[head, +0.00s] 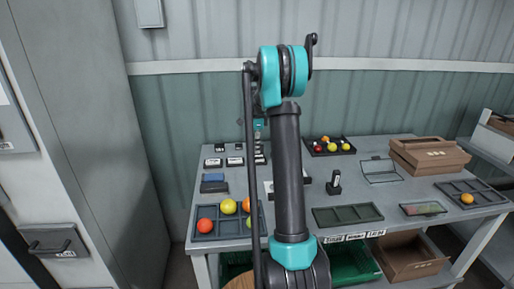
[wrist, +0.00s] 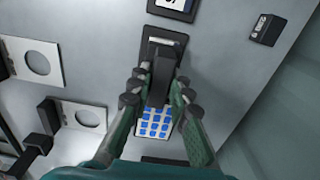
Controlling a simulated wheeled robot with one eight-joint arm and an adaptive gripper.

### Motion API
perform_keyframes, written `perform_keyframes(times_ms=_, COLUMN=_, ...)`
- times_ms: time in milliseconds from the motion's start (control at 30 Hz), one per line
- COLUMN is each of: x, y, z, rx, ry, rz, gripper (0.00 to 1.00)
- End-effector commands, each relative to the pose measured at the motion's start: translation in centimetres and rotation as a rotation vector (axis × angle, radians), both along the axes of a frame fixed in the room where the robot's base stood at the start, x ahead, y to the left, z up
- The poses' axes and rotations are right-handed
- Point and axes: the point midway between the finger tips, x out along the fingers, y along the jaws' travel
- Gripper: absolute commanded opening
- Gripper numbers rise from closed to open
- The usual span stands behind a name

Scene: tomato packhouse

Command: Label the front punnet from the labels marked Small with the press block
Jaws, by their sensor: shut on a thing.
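My gripper (wrist: 160,82) is shut on a dark block with an upright grip, which looks like the press block (wrist: 158,88). The block is over or near a dark-framed holder (wrist: 165,48); I cannot tell whether they touch. In the head view my gripper (head: 259,138) is mostly hidden behind my arm, above the back left of the table. Small dark holders with white faces (head: 213,163) stand there; their print is too small to read. A clear punnet (head: 380,172) with a raised lid sits at right. A flat clear container with reddish-green contents (head: 423,209) lies nearer the front.
A tray with round fruit (head: 205,237) is at front left, another dark tray (head: 331,152) at the back.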

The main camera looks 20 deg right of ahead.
Motion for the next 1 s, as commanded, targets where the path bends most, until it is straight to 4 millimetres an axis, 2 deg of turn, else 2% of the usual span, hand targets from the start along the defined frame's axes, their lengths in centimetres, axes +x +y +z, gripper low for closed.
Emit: perform_keyframes(times_ms=1000, x=0.01, y=0.0, z=-0.93, rx=0.0, ry=0.0, rz=0.0, gripper=0.0)
